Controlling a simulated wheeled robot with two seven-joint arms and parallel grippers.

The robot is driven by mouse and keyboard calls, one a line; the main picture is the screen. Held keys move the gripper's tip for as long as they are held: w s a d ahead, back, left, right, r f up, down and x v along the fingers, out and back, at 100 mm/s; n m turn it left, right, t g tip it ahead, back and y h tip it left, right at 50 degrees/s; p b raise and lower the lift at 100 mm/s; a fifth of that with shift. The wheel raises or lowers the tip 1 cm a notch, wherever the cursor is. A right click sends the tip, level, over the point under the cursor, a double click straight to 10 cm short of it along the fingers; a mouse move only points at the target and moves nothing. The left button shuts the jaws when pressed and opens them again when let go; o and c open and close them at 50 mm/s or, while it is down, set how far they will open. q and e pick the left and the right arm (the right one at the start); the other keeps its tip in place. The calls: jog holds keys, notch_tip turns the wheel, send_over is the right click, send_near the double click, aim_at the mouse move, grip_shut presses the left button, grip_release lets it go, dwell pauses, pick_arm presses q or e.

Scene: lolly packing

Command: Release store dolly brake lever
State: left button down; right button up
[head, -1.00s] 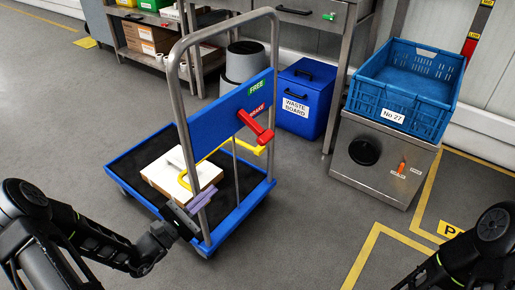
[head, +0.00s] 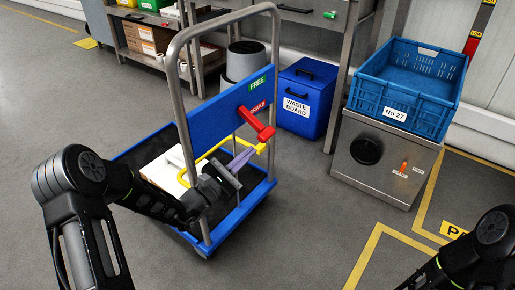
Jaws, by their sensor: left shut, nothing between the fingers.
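The store dolly is a blue cart with a black deck and a grey tube handle (head: 173,75). Its blue panel (head: 215,118) carries a green FREE label (head: 257,85) and a red BRAKE label (head: 256,105). The red brake lever (head: 256,124) sticks out from the panel beside the BRAKE label, its end pointing down to the right. My left gripper (head: 243,160) is shut and empty, with purple fingers just below the lever's end, near the yellow bar (head: 217,149). I cannot tell whether it touches either. My right gripper is out of view; only its arm shows at lower right.
A white box (head: 163,170) lies on the dolly deck, partly hidden by my left arm. A blue waste board bin (head: 307,97) and a steel cabinet (head: 380,160) bearing a blue crate (head: 408,88) stand to the right. Floor between dolly and cabinet is clear.

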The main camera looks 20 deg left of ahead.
aim_at(254, 123)
pick_arm(q)
jog(key=shift+b+x, duration=0.4)
jog(key=shift+x, duration=1.9)
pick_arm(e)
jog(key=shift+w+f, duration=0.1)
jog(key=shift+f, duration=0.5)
